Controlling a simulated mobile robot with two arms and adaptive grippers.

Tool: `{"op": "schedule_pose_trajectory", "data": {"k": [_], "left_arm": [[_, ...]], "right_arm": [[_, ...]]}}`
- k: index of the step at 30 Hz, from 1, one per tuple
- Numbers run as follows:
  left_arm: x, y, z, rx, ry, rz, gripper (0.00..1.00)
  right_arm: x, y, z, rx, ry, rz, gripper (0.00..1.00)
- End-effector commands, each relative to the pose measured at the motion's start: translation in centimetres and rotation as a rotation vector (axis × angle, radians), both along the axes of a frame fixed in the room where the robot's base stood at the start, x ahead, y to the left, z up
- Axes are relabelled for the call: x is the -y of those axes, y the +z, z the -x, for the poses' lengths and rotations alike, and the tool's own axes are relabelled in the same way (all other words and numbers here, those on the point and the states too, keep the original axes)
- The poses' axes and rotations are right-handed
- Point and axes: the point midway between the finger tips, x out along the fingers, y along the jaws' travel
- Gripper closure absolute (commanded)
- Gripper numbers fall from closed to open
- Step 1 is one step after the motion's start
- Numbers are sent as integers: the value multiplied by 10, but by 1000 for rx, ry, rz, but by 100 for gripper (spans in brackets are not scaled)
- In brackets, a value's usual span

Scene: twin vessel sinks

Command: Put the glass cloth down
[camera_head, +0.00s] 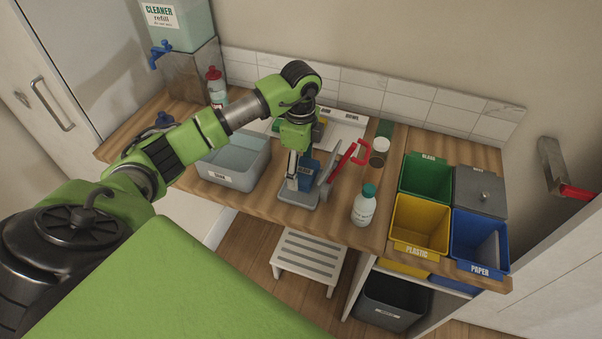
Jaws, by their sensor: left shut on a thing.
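My left gripper (294,172) reaches down over the middle of the counter and is shut on a small blue cloth (307,174). The blue piece hangs beside the fingers and carries a dark label too small to read. It is just above or touching a grey stand (298,197); I cannot tell which. The gripper and arm hide part of the cloth and of what lies behind. My right gripper is not in view.
A grey tub (238,182) stands left of the gripper. A red-handled tool (346,156) and a teal-capped bottle (364,207) are to the right. Green (428,177), yellow (420,224) and blue (479,243) bins fill the right end. A white tray (345,128) lies behind.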

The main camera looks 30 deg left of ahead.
Motion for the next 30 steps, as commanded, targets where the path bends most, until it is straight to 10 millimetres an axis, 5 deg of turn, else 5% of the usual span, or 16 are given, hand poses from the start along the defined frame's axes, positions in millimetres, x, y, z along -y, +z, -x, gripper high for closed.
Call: {"op": "schedule_pose_trajectory", "data": {"k": [7,18,19,20,30], "left_arm": [[0,-31,1,-3,0,1,52],[0,-38,1,-1,-2,0,52],[0,-36,1,-1,-2,0,24],[0,-36,1,-1,-2,0,16],[0,-35,1,-1,-2,0,15]], "right_arm": [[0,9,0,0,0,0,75],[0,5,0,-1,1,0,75],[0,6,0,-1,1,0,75],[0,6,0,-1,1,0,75],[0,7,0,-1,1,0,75]]}}
